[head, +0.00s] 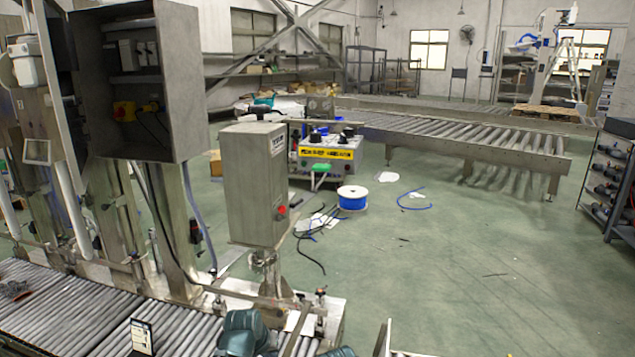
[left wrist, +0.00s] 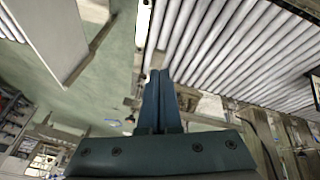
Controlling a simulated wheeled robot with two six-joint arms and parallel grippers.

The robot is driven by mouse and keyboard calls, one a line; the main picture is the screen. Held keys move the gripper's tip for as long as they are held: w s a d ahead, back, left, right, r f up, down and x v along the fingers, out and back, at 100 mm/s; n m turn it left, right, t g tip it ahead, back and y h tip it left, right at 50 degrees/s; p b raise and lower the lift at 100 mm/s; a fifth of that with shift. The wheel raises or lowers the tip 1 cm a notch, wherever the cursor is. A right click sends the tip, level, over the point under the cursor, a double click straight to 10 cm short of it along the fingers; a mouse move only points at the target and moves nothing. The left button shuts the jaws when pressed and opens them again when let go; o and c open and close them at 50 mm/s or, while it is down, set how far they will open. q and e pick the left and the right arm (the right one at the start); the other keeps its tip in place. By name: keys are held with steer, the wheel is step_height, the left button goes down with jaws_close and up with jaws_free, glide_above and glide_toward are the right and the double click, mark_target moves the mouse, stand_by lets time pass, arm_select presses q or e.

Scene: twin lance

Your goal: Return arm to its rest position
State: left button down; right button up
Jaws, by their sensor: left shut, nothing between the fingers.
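My left gripper (left wrist: 159,76) shows in the left wrist view. Its two dark teal fingers are pressed together with nothing between them. Behind the fingertips in that view are grey conveyor rollers and a strip of green floor. In the head view, dark teal parts of my own arm show at the bottom edge, over the near roller conveyor (head: 63,305); the fingers cannot be made out there. My right gripper is in neither view.
Green floor (head: 460,260) is mostly clear to the right.

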arm_select(q)
steer(key=s+a+f+m+g+y, duration=0.15)
steer(key=s+a+g, duration=0.3)
steer(key=s, duration=0.95)
steer(key=s+d+f+m+y+b, duration=0.2)
steer(key=s+d+f+m+b, duration=0.25)
steer(key=d+f+b, duration=0.7)
step_height(320, 180, up, 38)
steer(key=a+n+p, duration=0.1)
steer(key=p, duration=3.7)
steer(key=shift+s+f, duration=0.15)
steer(key=shift+s, duration=0.1)
